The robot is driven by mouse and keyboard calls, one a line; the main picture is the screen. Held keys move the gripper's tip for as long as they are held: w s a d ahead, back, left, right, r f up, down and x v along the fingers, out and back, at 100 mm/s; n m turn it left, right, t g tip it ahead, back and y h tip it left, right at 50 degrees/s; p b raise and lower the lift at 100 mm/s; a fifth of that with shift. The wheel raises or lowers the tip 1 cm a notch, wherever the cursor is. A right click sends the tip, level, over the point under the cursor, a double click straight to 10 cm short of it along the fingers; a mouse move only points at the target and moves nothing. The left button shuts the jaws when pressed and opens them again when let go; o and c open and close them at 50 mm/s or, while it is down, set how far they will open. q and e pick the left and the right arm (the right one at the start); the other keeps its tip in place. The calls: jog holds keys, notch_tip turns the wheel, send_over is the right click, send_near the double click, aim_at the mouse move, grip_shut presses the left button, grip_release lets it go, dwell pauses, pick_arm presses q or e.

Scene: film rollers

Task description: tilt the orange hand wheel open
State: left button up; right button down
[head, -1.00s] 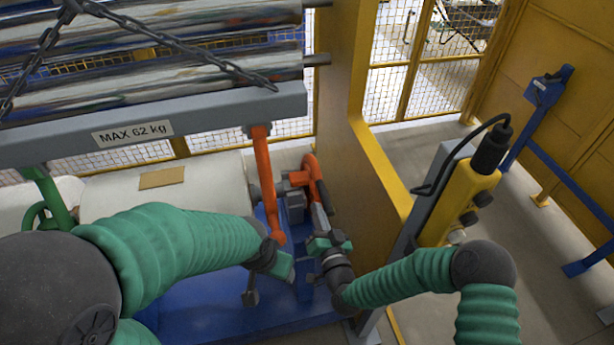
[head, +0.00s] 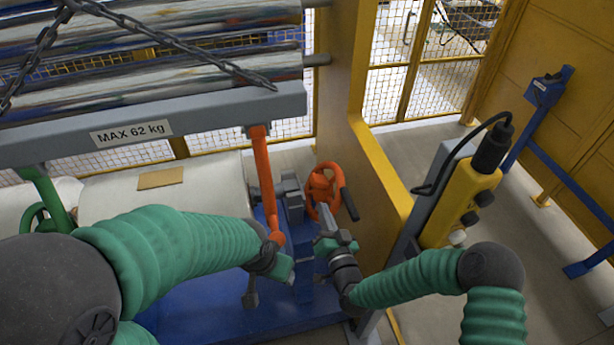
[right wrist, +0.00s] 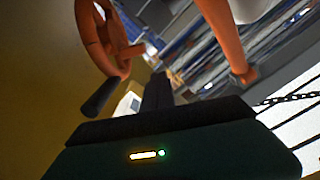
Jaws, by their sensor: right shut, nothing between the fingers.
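The orange hand wheel (head: 322,190) stands beside the grey bracket at the end of the white roll. Its open face is turned toward the head camera, and its black handle (head: 350,204) sticks out on the right. In the right wrist view the wheel (right wrist: 92,42) is at upper left, with its handle (right wrist: 99,97) below. My right gripper (head: 324,243) is shut and empty, just below the wheel and apart from it. My left gripper (head: 279,264) is at the lower end of the orange lever (head: 264,180); its fingers are not clear.
A yellow post (head: 375,150) rises right of the wheel. A yellow control box (head: 459,207) stands further right. The white roll (head: 205,190) lies on the left, below a grey beam (head: 220,113) with chains. The blue base (head: 210,300) is underneath.

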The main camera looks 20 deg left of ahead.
jog(key=shift+a, duration=0.1)
jog(key=a+p+v, duration=0.1)
jog(key=v, duration=0.8)
jog(key=shift+s, duration=0.45)
jog(key=shift+f, duration=0.1)
